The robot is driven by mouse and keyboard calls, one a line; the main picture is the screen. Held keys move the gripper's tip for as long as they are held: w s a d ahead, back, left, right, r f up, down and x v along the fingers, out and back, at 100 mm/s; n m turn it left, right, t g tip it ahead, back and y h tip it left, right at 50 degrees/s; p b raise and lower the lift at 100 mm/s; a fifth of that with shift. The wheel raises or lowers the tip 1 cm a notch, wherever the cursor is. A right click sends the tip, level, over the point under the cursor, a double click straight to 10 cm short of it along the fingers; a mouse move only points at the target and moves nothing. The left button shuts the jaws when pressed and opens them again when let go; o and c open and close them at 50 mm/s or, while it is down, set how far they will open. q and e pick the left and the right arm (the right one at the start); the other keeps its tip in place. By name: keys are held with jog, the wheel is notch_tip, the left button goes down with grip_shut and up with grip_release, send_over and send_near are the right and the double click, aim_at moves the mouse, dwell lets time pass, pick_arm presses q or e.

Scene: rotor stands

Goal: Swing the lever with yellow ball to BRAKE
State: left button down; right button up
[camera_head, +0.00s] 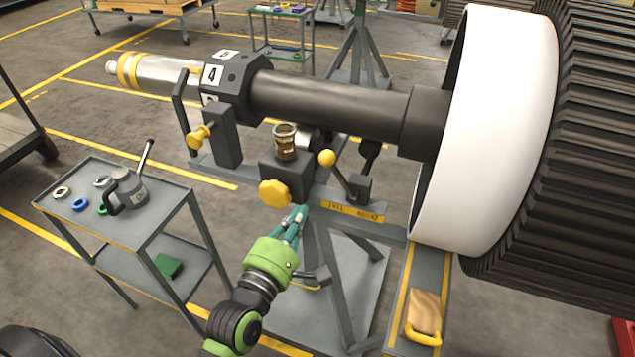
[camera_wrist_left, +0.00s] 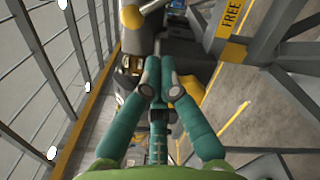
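The ball also shows at the top of the left wrist view (camera_wrist_left: 131,17). A yellow label plate (camera_head: 352,211) lies below the lever; its word FREE (camera_wrist_left: 233,15) is readable in the left wrist view. My left gripper (camera_head: 299,212) is below and left of the ball, apart from it, near the yellow knob (camera_head: 275,193). Its green fingers (camera_wrist_left: 161,82) are together, with nothing seen between them. My right gripper is not in view.
A dark block with a brass cup (camera_head: 285,140) stands left of the lever. A shaft (camera_head: 330,105) and large white-rimmed rotor (camera_head: 490,120) lie above and right. A yellow-handled wooden block (camera_head: 424,314) sits lower right.

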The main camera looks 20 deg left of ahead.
aim_at(340, 178)
pick_arm(q)
jog(key=w+p, duration=0.1)
jog(key=w, duration=0.9)
jog(key=shift+d+p, duration=0.35)
jog(key=shift+d, duration=0.05)
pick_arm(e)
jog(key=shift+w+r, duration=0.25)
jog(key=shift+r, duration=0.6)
pick_arm(q)
jog(key=shift+w+r, duration=0.15)
jog(key=shift+r, duration=0.05)
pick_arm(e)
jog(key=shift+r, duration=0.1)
